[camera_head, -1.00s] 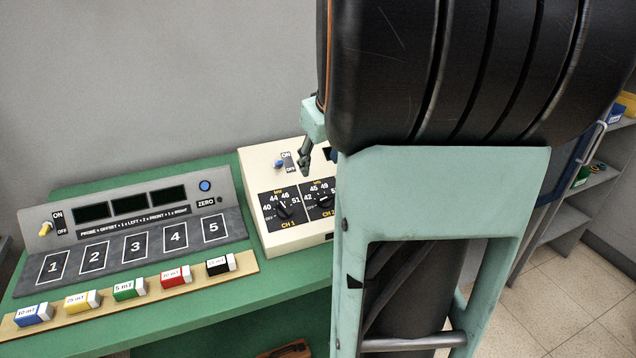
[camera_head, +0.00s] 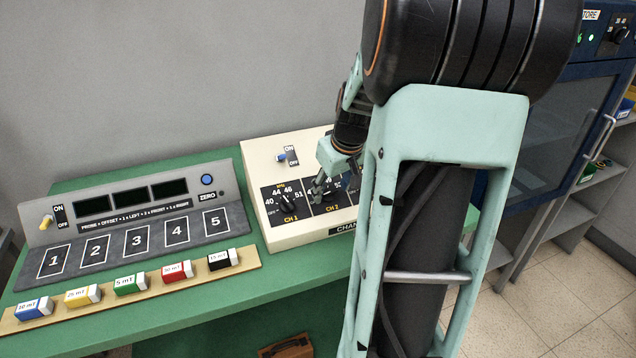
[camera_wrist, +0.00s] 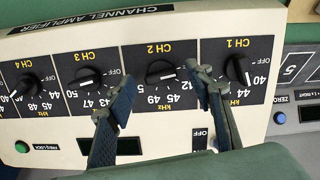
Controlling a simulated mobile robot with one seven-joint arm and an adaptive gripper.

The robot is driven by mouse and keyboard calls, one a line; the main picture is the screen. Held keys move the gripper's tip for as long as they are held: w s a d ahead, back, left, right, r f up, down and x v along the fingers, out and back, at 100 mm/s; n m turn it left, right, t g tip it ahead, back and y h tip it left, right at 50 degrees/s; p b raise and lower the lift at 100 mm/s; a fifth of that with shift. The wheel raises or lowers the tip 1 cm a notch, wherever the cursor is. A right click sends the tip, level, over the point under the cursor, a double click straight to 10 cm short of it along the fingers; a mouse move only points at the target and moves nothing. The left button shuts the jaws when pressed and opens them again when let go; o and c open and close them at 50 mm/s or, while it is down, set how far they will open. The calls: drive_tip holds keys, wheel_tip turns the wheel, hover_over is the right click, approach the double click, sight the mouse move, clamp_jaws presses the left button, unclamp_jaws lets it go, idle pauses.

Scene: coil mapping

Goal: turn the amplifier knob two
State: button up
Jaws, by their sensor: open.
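The cream channel amplifier (camera_head: 266,178) stands on the green bench. In the wrist view its front appears upside down, with black dials CH 1 to CH 4. The CH 2 knob (camera_wrist: 160,72) is black with a pale pointer line, turned toward the "OFF" side. My gripper (camera_wrist: 163,78) is open, and the knob appears between its two fingertips, with a gap on each side. I cannot tell if the tips reach down to the knob's depth. In the head view my gripper (camera_head: 321,188) is over the CH 2 dial and partly hides it.
The CH 1 knob (camera_wrist: 240,68) is close beside the right finger, and the CH 3 knob (camera_wrist: 88,78) is left of the left finger. A blue ON/OFF switch (camera_head: 283,157) sits on the amplifier. A grey probe console (camera_head: 127,205) and several coloured blocks lie to the left.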

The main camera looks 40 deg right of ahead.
drive_tip(key=shift+w+f, duration=0.15)
drive_tip(key=shift+f, duration=0.2)
drive_tip(key=shift+c, duration=0.4)
drive_tip(key=c, duration=1.1)
drive_tip(key=shift+m, duration=0.3)
drive_tip(key=m, duration=0.3)
drive_tip(key=shift+y, duration=0.3)
drive_tip(key=shift+m+b, duration=0.3)
drive_tip(key=shift+m, duration=1.6)
